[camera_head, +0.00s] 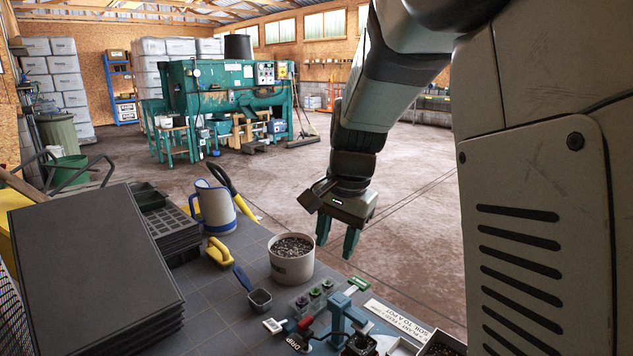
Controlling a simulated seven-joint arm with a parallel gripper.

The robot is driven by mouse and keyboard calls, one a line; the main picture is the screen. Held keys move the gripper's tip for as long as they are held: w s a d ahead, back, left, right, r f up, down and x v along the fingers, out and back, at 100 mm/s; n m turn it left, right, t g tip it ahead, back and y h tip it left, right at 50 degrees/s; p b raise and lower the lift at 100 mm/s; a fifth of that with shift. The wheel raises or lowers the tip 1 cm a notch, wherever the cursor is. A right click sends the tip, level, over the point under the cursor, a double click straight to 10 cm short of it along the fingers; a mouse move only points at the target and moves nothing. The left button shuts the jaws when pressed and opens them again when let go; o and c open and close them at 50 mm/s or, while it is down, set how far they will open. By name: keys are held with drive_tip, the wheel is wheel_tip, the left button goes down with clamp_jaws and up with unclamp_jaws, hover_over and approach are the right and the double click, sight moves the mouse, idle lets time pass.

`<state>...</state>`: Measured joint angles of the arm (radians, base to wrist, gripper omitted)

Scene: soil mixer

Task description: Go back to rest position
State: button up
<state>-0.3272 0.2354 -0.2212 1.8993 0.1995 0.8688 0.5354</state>
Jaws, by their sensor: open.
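My gripper (337,241) hangs from my arm on the right side of the head view, fingers pointing down. Its two green fingers are apart with nothing between them. It is above and beyond the right edge of the workbench (236,262), just right of a white pot of dark soil (292,258). The gripper does not touch the pot or the bench. My arm reaches down from the top right and hides part of the room.
A green soil mixer (225,85) stands at the back. The floor between is mostly clear.

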drive_tip(key=s+d+r+n+t, duration=0.2)
drive_tip(key=s+d+r+n, duration=0.1)
drive_tip(key=s, duration=0.9)
drive_tip(key=s+d+r+n+t+h, duration=0.1)
drive_tip(key=s+d+r+n+t, duration=0.1)
drive_tip(key=s, duration=0.9)
wheel_tip(320, 180, up, 4)
drive_tip(key=d+n, duration=0.1)
drive_tip(key=d, duration=0.1)
drive_tip(key=shift+s+d+f+n, duration=0.15)
drive_tip(key=shift+s+d+n, duration=0.15)
drive_tip(key=shift+s+d, duration=0.05)
